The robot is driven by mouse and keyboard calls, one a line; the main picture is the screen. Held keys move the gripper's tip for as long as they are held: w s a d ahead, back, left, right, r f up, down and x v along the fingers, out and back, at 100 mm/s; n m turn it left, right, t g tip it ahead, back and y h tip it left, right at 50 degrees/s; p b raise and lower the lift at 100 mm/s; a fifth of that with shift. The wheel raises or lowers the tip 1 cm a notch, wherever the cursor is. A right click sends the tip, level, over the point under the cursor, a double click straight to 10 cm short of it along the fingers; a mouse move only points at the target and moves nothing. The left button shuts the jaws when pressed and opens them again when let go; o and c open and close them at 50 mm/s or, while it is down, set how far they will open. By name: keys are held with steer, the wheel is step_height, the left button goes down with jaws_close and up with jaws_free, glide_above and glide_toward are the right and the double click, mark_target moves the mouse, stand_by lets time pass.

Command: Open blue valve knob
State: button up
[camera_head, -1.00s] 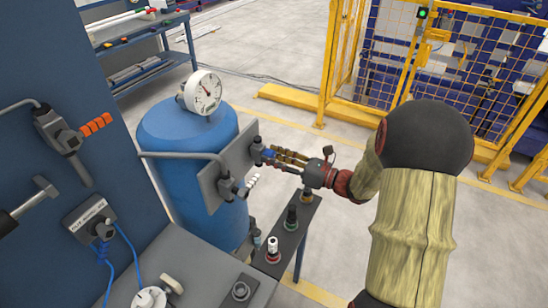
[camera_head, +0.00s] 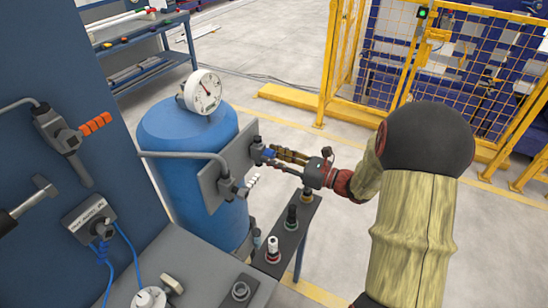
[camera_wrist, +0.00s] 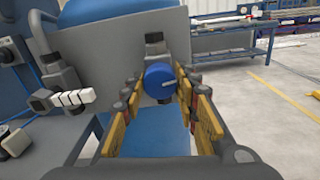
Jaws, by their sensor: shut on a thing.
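The blue valve knob (camera_wrist: 160,82) is round with a pale mark on its face. It sits on a grey valve fitting (camera_wrist: 155,45) on the grey panel (camera_wrist: 105,45) beside the blue tank (camera_head: 195,150). In the head view the knob (camera_head: 269,153) is small at the panel's right side. My gripper (camera_wrist: 155,95) reaches to the knob with its yellow fingers on either side, and it is shut on the knob. In the head view my gripper (camera_head: 285,158) points left at the panel.
A second valve with a white handle (camera_head: 251,182) is on the panel's lower front. A narrow stand (camera_head: 292,245) with several buttons is below my gripper. A pressure gauge (camera_head: 203,92) tops the tank. A yellow fence (camera_head: 335,60) stands behind right.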

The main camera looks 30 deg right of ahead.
steer(key=n+b, duration=0.1)
steer(key=n, duration=0.3)
steer(key=shift+f, duration=0.1)
steer(key=n+b, duration=0.1)
steer(key=n, duration=0.7)
steer(key=shift+n+b, duration=0.3)
steer(key=shift+n, duration=1.8)
steer(key=o, duration=1.2)
steer(key=shift+c, duration=0.2)
steer(key=v, duration=1.2)
